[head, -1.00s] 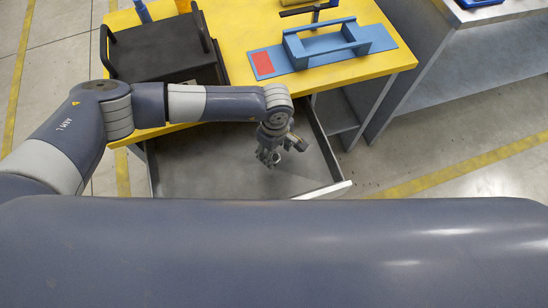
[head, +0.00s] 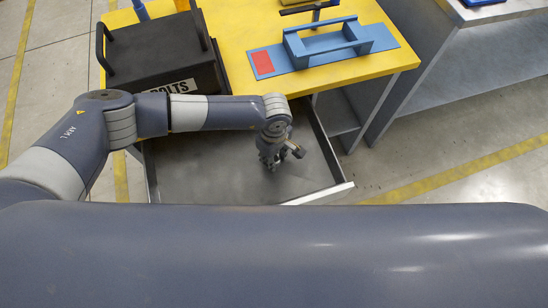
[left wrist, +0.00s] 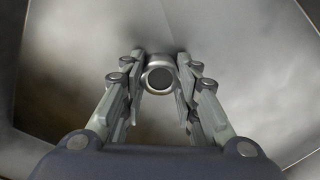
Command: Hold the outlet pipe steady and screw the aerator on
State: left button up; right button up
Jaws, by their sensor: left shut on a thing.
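My left gripper (head: 270,162) points down into the open grey drawer. In the left wrist view its two fingers (left wrist: 160,80) are shut on a small round metal piece with a silver rim and dark centre, which looks like the aerator (left wrist: 160,78). In the head view this piece is too small and too hidden by the fingers to make out. I cannot pick out the outlet pipe with certainty in either view. My right gripper is not in view.
The drawer (head: 215,165) hangs open below the yellow table (head: 235,35). On the table are a black box labelled BOLTS (head: 160,55) and a blue fixture plate (head: 290,62) with a raised blue frame and red square. A grey bench (head: 470,50) stands right.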

pick_arm(q)
notch_tip(320, 180, up, 10)
jog(key=shift+b, duration=0.35)
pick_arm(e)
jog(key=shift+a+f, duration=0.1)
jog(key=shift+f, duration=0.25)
